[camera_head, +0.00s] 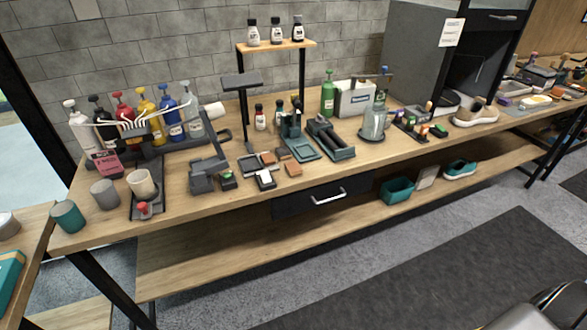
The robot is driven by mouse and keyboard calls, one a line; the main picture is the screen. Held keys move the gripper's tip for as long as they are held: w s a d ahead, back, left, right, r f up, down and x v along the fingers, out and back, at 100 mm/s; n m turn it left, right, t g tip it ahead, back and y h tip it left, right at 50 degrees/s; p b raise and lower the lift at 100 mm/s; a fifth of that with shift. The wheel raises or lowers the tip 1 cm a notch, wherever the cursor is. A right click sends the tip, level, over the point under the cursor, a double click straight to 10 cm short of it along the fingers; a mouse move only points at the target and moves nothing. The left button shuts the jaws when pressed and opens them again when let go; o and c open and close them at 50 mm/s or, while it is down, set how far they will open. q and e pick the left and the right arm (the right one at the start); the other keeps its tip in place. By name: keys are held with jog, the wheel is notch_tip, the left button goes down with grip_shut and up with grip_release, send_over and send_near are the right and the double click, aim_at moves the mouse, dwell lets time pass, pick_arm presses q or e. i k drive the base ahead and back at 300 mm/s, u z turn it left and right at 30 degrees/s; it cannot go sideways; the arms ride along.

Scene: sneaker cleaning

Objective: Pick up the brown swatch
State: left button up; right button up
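Several small swatch-like pieces lie on the wooden workbench (340,178), left of its middle. A reddish-brown one (293,169) lies near the front edge. A second brown one (268,158) and a darker brown one (283,153) lie just behind it. They are too small to tell which is the brown swatch. A white-topped block (265,178) and a green-topped dark block (228,181) are beside them. Neither of my grippers is in view.
A grey device (207,175) stands left of the pieces, and dark green trays (331,140) stand right. A black stand (242,82) rises behind. A drawer (322,197) hangs below the bench. Colored bottles (168,114) crowd the left.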

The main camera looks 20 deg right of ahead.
aim_at(292, 168)
jog(key=z, duration=0.55)
jog(key=k, duration=1.35)
jog(key=z, duration=0.95)
jog(key=i, duration=0.9)
jog(key=z, duration=0.6)
jog(key=i, duration=1.7)
jog(key=u, duration=0.4)
jog(key=i, duration=0.8)
jog(key=u, duration=1.45)
jog(key=i, duration=0.8)
jog(key=u, duration=0.8)
